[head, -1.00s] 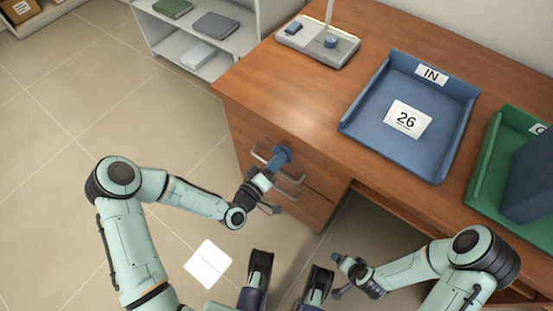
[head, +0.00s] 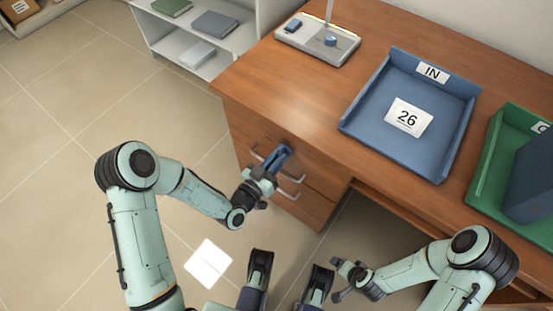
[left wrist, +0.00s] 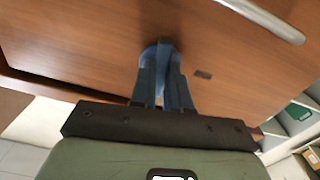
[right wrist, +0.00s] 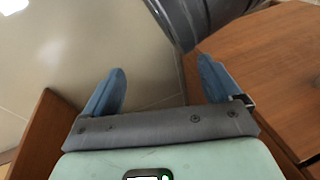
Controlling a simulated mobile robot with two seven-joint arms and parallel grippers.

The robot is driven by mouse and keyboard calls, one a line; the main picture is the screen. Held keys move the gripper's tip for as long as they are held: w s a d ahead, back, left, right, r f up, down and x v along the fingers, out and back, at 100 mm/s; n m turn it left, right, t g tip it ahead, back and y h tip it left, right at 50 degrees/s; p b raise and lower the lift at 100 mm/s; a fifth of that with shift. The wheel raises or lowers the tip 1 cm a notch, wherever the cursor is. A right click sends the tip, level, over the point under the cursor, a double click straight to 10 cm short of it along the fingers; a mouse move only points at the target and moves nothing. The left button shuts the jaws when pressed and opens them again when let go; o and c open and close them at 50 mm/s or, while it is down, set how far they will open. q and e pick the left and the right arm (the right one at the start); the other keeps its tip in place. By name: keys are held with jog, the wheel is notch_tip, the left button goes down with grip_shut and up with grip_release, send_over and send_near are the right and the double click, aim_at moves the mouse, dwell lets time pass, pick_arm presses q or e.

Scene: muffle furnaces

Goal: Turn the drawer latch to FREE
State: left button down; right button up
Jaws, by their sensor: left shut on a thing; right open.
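My left gripper (head: 281,158) is at the front of the wooden drawer unit, near its top edge, beside the drawer handles. In the left wrist view its two blue fingers (left wrist: 162,62) are close together, with their tips at the wooden front. They are shut on the drawer latch, which is mostly hidden between and behind them, so its setting cannot be read. A small dark mark (left wrist: 202,74) is on the wood just right of the fingertips. My right gripper (head: 343,266) is open and empty, away from the drawers; its spread fingers show in the right wrist view (right wrist: 158,90).
Metal drawer handles (head: 291,180) jut out close to my left gripper. On the desk (head: 300,95) stand a blue IN tray (head: 378,143), a green tray (head: 482,165) and a lamp base (head: 310,45). A white sheet (head: 208,263) lies on the open floor.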

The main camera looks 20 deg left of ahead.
pick_arm(q)
jog(key=shift+m, duration=0.9)
pick_arm(e)
jog(key=shift+s+d+f, duration=0.1)
jog(key=shift+s+f, duration=0.4)
pick_arm(q)
jog(key=c, duration=1.1)
grip_release()
jog(key=shift+s, duration=0.1)
jog(key=p+v, duration=0.4)
jog(key=v, duration=0.9)
pick_arm(e)
notch_tip(320, 180, up, 6)
jog(key=s+a+g, duration=0.1)
jog(key=s+a, duration=0.1)
jog(key=a, duration=0.1)
jog(key=shift+s+f+y, duration=0.2)
jog(key=shift+s+y, duration=0.1)
jog(key=shift+y, duration=0.1)
